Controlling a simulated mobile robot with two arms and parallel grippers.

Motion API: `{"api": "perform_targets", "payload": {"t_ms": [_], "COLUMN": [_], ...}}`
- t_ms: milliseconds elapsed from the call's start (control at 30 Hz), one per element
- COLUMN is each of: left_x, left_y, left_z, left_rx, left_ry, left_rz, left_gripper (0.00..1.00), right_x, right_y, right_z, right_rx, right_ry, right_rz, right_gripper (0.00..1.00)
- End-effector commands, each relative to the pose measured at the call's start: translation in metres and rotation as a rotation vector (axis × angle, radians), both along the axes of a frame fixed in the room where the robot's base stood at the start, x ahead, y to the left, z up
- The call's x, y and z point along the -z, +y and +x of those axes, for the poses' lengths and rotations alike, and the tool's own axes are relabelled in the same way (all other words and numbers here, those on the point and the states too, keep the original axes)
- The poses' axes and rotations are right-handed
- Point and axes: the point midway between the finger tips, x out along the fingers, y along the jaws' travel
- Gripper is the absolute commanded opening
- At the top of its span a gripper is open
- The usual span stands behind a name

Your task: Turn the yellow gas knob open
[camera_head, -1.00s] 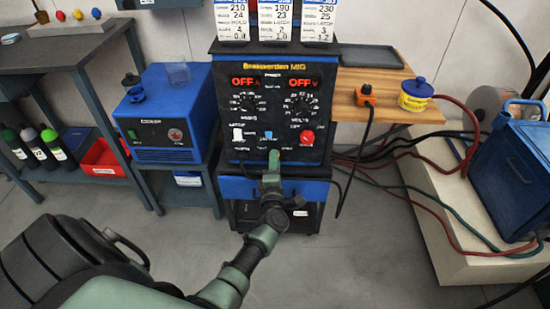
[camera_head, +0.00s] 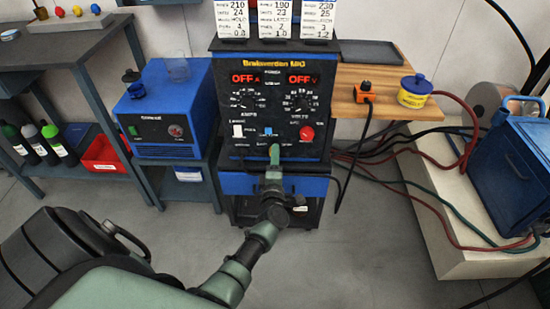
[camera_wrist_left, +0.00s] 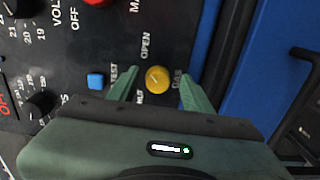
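The yellow gas knob (camera_wrist_left: 157,78) shows on the black front panel in the left wrist view, with OPEN, SHUT, GAS and TEST lettering around it. A thin mark shows on its face. My left gripper (camera_wrist_left: 159,75) is open, with one green finger on each side of the knob and a visible gap to each. In the head view the left gripper (camera_head: 274,153) points at the lower middle of the welder panel (camera_head: 236,105) and hides the knob. My right gripper is not in view.
A blue switch (camera_wrist_left: 95,81) sits close beside one finger in the wrist view. On the panel are a red knob (camera_head: 307,133) and a white switch (camera_head: 237,130). A blue box (camera_head: 165,118) stands left, a wooden shelf (camera_head: 385,100) right.

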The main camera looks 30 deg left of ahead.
Motion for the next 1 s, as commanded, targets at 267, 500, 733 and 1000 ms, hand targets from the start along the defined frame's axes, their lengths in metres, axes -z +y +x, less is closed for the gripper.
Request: {"api": "perform_targets", "payload": {"t_ms": [267, 500, 733, 1000], "left_x": [-0.002, -0.002, -0.001, -0.001], "left_y": [0.000, -0.013, -0.033, -0.041], "left_z": [0.000, -0.022, -0.054, -0.066], "left_rx": [-0.001, 0.000, 0.000, 0.000], "left_ry": [-0.004, -0.001, -0.001, -0.003], "left_rz": [0.000, -0.001, -0.001, -0.001], "left_gripper": [0.50, 0.50, 0.50, 0.50], "right_x": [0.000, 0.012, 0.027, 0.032], "right_y": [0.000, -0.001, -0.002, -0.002], "right_z": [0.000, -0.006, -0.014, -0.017], "right_rx": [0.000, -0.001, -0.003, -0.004], "right_ry": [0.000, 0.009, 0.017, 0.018], "right_rz": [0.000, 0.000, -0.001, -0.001], "right_gripper": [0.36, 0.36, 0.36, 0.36]}}
